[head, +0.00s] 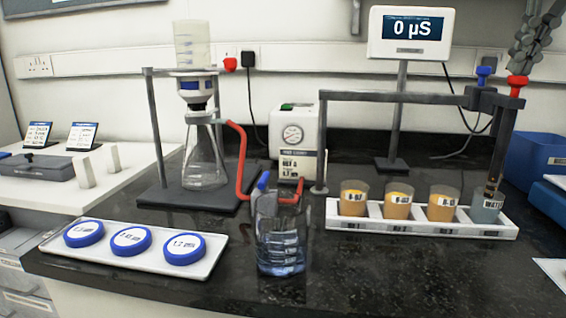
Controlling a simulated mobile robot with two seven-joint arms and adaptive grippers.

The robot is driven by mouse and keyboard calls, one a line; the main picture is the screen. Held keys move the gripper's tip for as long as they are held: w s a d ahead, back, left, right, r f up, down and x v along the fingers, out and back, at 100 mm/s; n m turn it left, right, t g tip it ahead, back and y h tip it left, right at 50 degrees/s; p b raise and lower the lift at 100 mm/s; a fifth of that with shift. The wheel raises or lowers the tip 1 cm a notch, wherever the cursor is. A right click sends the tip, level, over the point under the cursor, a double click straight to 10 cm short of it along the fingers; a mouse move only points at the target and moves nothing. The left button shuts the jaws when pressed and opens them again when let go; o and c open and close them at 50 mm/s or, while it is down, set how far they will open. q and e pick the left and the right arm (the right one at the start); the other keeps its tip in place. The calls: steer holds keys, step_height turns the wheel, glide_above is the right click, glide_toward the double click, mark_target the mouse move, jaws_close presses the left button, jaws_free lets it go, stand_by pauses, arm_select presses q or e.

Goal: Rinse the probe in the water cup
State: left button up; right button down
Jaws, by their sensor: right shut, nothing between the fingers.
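The water cup (487,211), a grey-blue cup labelled WATER, stands in the rightmost place of the white cup rack. The slim brownish probe (491,186) hangs below a dark horizontal bar (415,97), with its lower end at or inside the cup's mouth; its tip is hidden. A blue knob (485,72) and a red knob (517,83) sit on the bar's right end. My right gripper (519,68) comes in from the top right, grey, shut and empty. Its fingertips are just above the red knob; I cannot tell if they touch. My left gripper is not in view.
Three cups of orange-brown liquid (398,207) share the rack (345,226). A meter (411,35) reads 0 µS behind. A flask (205,160), pump and lidded-dish tray (205,263) are left.

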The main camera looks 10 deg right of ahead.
steer(key=shift+f+b, duration=0.4)
steer(key=shift+f, duration=0.95)
step_height(320, 180, up, 3)
steer(key=p, duration=0.3)
steer(key=shift+f+p, duration=0.1)
steer(key=shift+p, duration=0.25)
steer(key=shift+r, duration=2.15)
